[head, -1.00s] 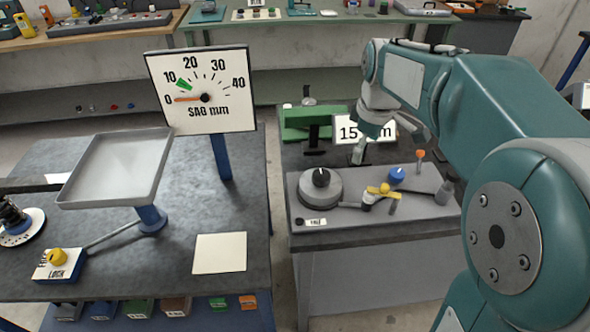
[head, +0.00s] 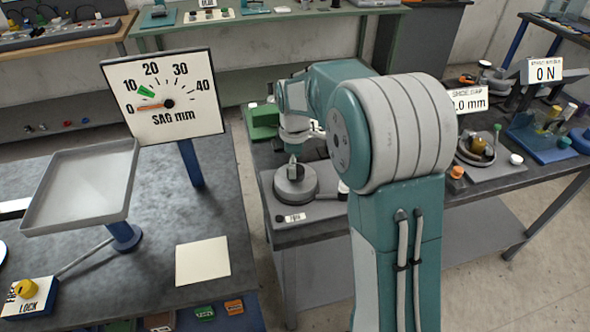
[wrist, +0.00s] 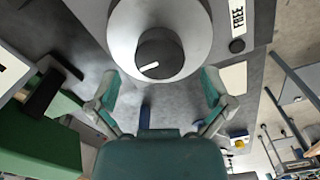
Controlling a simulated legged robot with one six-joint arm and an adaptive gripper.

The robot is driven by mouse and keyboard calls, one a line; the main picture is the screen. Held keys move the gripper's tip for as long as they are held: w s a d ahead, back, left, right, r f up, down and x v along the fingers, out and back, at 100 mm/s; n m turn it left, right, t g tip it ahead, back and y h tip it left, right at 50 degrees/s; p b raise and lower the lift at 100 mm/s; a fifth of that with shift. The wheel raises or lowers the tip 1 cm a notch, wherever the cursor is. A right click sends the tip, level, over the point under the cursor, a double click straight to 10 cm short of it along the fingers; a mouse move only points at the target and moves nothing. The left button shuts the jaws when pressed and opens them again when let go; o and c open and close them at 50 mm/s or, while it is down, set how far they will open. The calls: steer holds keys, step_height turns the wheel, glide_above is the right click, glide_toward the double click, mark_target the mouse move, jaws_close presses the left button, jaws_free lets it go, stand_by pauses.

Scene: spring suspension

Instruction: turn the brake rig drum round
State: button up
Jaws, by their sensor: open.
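The brake rig drum (head: 295,187) is a grey round drum with a black knob on top, at the left end of the grey rig plate. In the wrist view the drum (wrist: 185,20) fills the top middle, and its black knob (wrist: 160,58) carries a white mark. My gripper (wrist: 160,90) is open and empty, its two fingers spread to the left and right below the knob in the picture. In the head view my gripper (head: 293,162) is over the drum. I cannot tell whether a finger touches it. My arm hides the right part of the rig.
A small label (wrist: 237,20) reading "FREE" lies beside the drum. A green block (head: 263,121) stands behind it. At left, another table holds a grey tray (head: 80,190) and a SAG dial (head: 162,95). More rigs stand at right.

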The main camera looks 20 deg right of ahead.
steer(key=shift+a+f, duration=0.15)
steer(key=shift+f, duration=0.35)
steer(key=shift+a+f, duration=0.15)
steer(key=shift+f, duration=0.35)
steer(key=shift+d+f, duration=0.15)
steer(key=shift+f, duration=0.05)
steer(key=shift+d, duration=0.45)
steer(key=shift+a, duration=0.1)
steer(key=c, duration=1)
steer(key=shift+a, duration=0.15)
steer(key=shift+c, duration=0.6)
